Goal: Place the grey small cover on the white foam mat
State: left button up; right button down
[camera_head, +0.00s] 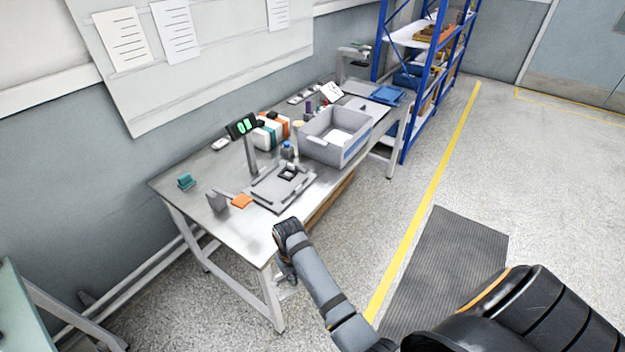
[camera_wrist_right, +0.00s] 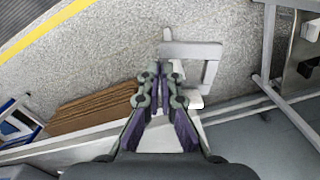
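My right gripper (camera_head: 288,262) hangs just off the near front corner of the workbench. In the right wrist view its fingertips (camera_wrist_right: 164,76) are close together at a light grey piece with a window-like opening (camera_wrist_right: 192,51), which looks like the grey small cover. The right finger hides part of it. In the head view the piece is too small to make out clearly. A white sheet (camera_head: 341,138), which looks like the white foam mat, lies inside the grey bin on the bench. My left gripper is not in view.
The grey bin (camera_head: 323,151) has raised walls. A grey fixture (camera_head: 267,194) with a dark part, an orange block (camera_head: 242,202) and a small display (camera_head: 241,127) stand on the workbench (camera_head: 232,226). A blue shelf rack (camera_head: 418,88) stands beyond. Open floor lies right of the bench.

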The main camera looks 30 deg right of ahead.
aim_at(339, 137)
jog(key=l+u, duration=0.45)
jog(key=l, duration=2.3)
